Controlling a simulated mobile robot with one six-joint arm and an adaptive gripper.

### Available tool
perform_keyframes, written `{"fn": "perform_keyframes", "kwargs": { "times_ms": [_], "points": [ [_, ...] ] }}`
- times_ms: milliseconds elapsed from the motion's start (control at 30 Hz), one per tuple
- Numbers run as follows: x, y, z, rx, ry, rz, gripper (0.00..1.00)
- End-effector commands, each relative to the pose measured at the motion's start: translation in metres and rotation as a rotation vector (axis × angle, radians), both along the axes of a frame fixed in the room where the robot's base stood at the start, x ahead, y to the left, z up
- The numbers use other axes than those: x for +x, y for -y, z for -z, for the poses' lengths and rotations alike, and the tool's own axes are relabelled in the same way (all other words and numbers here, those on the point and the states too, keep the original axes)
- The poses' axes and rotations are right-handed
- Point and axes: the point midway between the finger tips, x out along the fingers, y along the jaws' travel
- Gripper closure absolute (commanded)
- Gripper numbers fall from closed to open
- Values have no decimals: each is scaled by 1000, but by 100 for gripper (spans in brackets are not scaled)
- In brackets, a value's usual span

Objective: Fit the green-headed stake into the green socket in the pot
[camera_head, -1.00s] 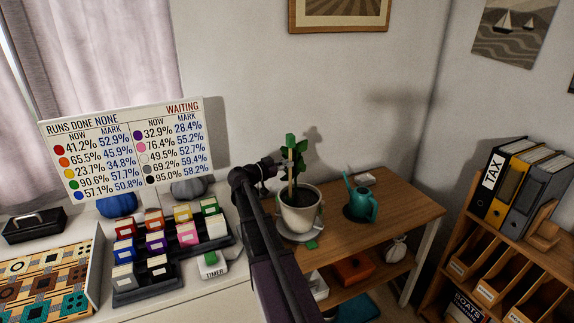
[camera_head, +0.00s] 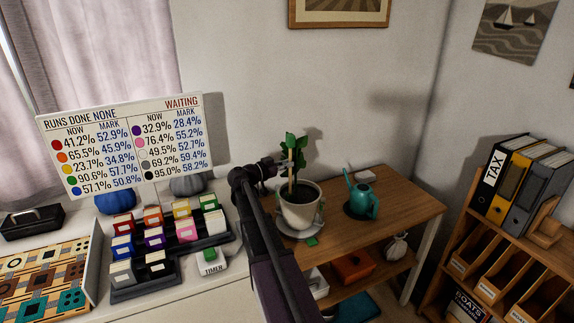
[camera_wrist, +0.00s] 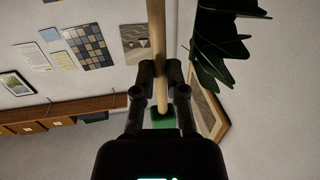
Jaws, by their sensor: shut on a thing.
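My gripper (camera_head: 284,166) is shut on the green-headed stake, a pale wooden rod, beside the plant above the pot. In the wrist view the stake (camera_wrist: 157,40) runs between the fingertips (camera_wrist: 157,78), with its green head (camera_wrist: 162,118) close by. The grey-white pot (camera_head: 299,212) stands on a saucer on the wooden table, with dark soil and a leafy plant (camera_head: 301,143). The stake looks roughly upright over the pot in the head view. The green socket is not distinguishable, so I cannot tell whether the stake's lower end touches it.
A teal watering can (camera_head: 361,200) stands right of the pot. A small green piece (camera_head: 312,241) lies in front of the pot. Plant leaves (camera_wrist: 225,40) hang near my fingers. A white board (camera_head: 125,145) and box trays (camera_head: 170,255) are at left. A binder shelf (camera_head: 500,230) is at right.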

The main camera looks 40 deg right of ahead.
Motion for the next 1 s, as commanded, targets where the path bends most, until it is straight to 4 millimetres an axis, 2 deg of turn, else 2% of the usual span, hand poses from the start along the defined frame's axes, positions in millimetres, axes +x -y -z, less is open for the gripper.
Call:
{"fn": "perform_keyframes", "kwargs": {
  "times_ms": [200, 233, 333, 367, 767, 1000],
  "points": [
    [0, 0, 5, 0, 0, 0, 100],
    [0, 0, 4, 0, 0, 0, 78],
    [0, 0, 4, 0, 0, 0, 49],
    [0, 0, 4, 0, 0, 0, 44],
    [0, -1, 4, 0, 0, 0, 44],
    [1, -15, 3, -1, 0, -1, 44]
  ]
}}
